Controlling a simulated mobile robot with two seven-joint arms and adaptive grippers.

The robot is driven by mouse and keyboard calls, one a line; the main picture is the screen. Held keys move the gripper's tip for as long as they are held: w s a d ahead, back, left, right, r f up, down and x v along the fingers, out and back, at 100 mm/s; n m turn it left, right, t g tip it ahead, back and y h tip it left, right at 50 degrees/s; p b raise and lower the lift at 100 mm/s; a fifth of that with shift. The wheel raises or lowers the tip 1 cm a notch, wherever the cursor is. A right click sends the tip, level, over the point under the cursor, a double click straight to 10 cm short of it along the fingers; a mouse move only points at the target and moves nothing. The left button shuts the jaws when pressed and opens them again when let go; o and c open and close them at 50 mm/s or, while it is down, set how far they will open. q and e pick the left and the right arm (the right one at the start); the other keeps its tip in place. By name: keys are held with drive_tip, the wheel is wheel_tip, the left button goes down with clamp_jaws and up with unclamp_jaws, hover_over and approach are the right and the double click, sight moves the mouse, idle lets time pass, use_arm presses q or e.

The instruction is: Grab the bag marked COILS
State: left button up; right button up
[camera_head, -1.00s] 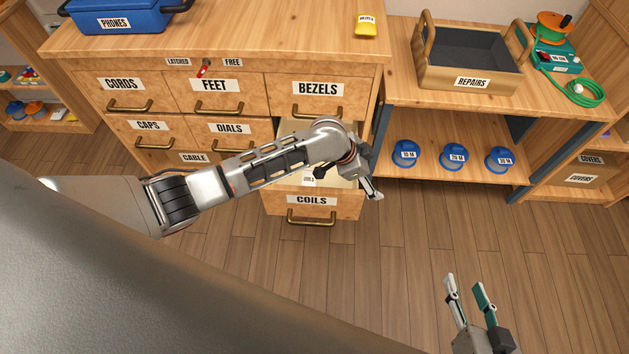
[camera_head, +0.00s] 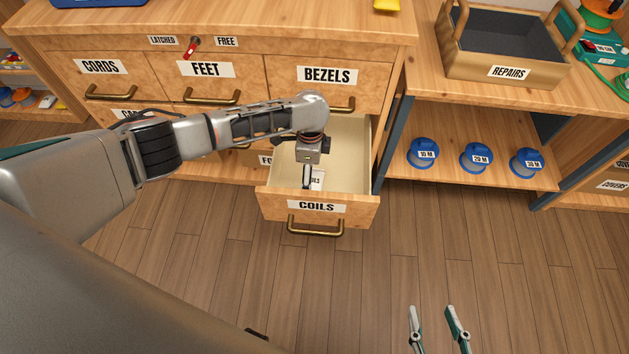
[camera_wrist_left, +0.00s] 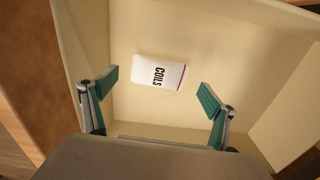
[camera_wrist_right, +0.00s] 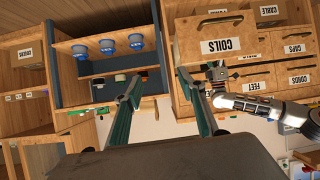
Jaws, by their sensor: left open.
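The white bag marked COILS (camera_wrist_left: 160,72), with a red stripe near one end, lies on the floor of the open COILS drawer (camera_head: 317,207). In the head view the bag (camera_head: 318,180) is partly hidden by my left gripper (camera_head: 307,178), which points down into the drawer. In the left wrist view my left gripper (camera_wrist_left: 158,97) is open, and the bag lies beyond and between its fingertips, apart from them. My right gripper (camera_head: 434,310) is open and empty over the floor at the lower right, away from the drawer. It also shows in the right wrist view (camera_wrist_right: 158,85).
The drawer walls (camera_wrist_left: 85,45) stand close around my left gripper. The closed BEZELS drawer (camera_head: 327,80) is just above. A shelf with blue spools (camera_head: 476,156) and a REPAIRS tray (camera_head: 508,72) stand to the right. The wooden floor in front is clear.

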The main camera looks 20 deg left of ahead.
sight(314, 180)
use_arm(q)
drive_tip(key=f, duration=0.1)
drive_tip(key=f+b, duration=0.1)
drive_tip(key=f, duration=0.1)
drive_tip(key=d+f+b, duration=0.1)
drive_tip(key=f, duration=0.1)
drive_tip(key=shift+s, duration=0.2)
drive_tip(key=shift+w+a+f+b, duration=0.1)
drive_tip(key=shift+f+b, duration=0.2)
drive_tip(key=shift+w, duration=0.15)
drive_tip(key=shift+w+r, duration=0.1)
drive_tip(key=shift+r, duration=0.25)
drive_tip(key=c, duration=1.3)
use_arm(e)
drive_tip(key=shift+w+a+r+m+t, duration=0.2)
drive_tip(key=shift+w+a+r, duration=0.1)
drive_tip(key=shift+a+r, duration=0.2)
drive_tip(key=shift+w+a+r+m+t, duration=0.25)
drive_tip(key=shift+a+r, duration=0.1)
drive_tip(key=shift+a, duration=0.15)
